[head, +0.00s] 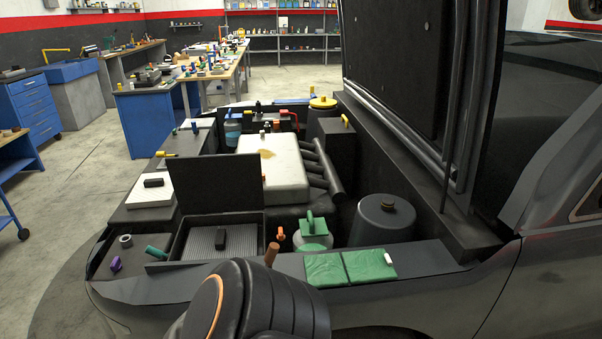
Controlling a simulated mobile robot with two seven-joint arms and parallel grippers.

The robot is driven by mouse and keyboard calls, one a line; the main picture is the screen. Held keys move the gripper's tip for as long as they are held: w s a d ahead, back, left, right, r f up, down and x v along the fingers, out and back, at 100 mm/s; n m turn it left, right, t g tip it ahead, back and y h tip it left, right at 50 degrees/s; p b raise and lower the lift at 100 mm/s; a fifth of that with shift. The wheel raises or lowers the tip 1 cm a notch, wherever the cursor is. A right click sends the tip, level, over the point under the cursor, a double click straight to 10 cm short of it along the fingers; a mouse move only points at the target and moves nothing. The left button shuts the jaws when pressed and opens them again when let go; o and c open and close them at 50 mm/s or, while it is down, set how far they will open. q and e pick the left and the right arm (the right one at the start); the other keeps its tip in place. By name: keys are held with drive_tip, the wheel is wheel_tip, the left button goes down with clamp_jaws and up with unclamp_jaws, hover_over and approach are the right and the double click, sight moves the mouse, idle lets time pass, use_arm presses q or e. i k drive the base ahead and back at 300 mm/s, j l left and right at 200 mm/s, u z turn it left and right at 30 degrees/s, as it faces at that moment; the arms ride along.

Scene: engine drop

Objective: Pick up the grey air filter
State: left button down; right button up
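The grey air filter (197,244) is a flat ribbed panel. It lies inside an open black box (172,248) at the front left of the engine bay. A small black block (221,238), perhaps its handle, stands up on the ribbed surface. The box's black lid (215,185) stands upright at the back of the box. A dark rounded part with an orange ring, apparently one of my arm links, is at the bottom centre, in front of the box. Neither of my grippers shows in the head view.
A green-topped reservoir (313,234) and a large black cylinder (383,220) stand right of the box. Two green cloths (350,266) lie on the front ledge. A pale engine cover (282,170) is behind. The raised hood (393,80) rises at right.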

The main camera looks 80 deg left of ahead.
sight(226, 242)
drive_tip(key=u, duration=1.55)
